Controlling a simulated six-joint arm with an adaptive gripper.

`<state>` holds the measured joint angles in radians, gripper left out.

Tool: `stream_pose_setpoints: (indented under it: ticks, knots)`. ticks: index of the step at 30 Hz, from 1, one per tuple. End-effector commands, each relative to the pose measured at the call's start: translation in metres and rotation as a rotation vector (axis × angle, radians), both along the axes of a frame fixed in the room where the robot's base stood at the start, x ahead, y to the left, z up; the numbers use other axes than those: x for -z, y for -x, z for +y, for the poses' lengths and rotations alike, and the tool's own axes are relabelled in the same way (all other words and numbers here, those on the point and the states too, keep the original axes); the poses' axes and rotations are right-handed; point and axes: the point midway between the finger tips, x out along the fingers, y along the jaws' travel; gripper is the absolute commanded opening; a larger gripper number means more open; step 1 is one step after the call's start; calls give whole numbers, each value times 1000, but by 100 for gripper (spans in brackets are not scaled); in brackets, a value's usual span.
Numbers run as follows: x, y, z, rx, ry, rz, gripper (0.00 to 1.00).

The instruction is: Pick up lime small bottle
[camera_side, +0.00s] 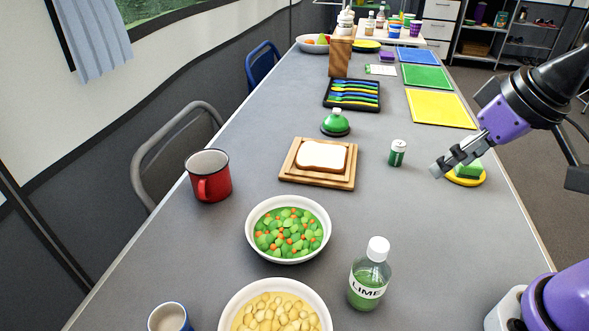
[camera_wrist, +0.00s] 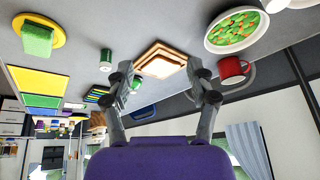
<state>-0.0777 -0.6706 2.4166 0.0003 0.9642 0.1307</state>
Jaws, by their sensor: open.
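The lime bottle (camera_side: 370,275) is clear with green liquid, a white cap and a "LIME" label. It stands upright at the front right of the table in the side view, beside the bowl of vegetables. I cannot make it out surely in the wrist view. My gripper (camera_side: 438,168) is above the right side of the table, farther back than the bottle and well apart from it. In the wrist view my gripper (camera_wrist: 160,76) has its two fingers spread, with nothing between them.
A vegetable bowl (camera_side: 289,230) and a yellow-food bowl (camera_side: 277,308) stand left of the bottle. A small green container (camera_side: 397,153) and a sponge on a yellow dish (camera_side: 468,173) are near my gripper. Bread on a board (camera_side: 320,160) and a red mug (camera_side: 209,177) stand farther left.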

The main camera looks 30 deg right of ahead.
Motion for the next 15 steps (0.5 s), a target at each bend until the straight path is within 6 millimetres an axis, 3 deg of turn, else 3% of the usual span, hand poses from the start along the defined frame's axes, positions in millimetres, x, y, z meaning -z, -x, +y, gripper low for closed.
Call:
stream_pose_setpoints:
  ticks: [4,9,15]
  knots:
    - [-13,-8,53,102,-85,191,65]
    - [-21,-3,110,268,-76,371,65]
    - [-14,4,134,365,-41,436,65]
